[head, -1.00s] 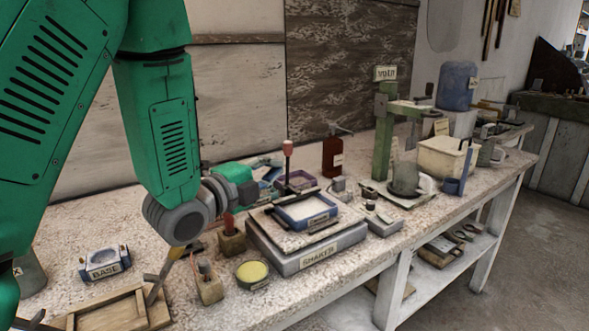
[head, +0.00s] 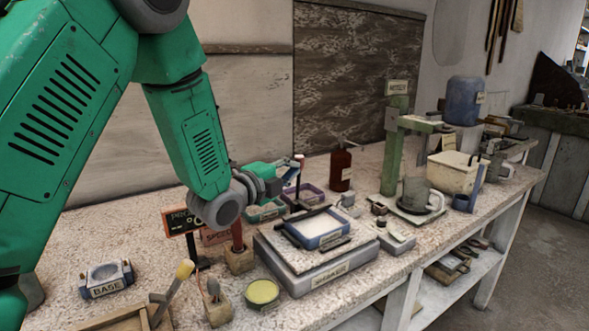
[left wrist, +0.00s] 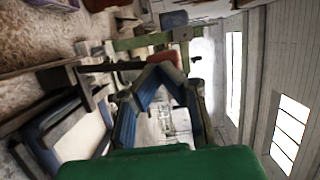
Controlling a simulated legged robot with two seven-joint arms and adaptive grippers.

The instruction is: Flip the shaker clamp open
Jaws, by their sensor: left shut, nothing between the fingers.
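The grey shaker (head: 330,275) stands on the bench with a blue-framed tray (head: 318,232) on its platform. A black clamp bar (head: 307,212) lies along the tray's far edge. The clamp's dark lever (head: 298,182) stands roughly upright behind it, topped by a pinkish knob. My left gripper (head: 291,164) is shut and empty, close to the knob at its left; contact cannot be told in the head view. The left wrist view shows the fingers (left wrist: 163,75) meeting near the reddish knob, with the tray (left wrist: 75,135) at lower left. My right gripper is not in view.
A green stand (head: 393,150) with a grey mug is to the right of the shaker, and a dark red bottle (head: 340,168) is behind it. A yellow-topped dish (head: 262,292), wooden holders and small signs stand to the left. The bench's front edge is close.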

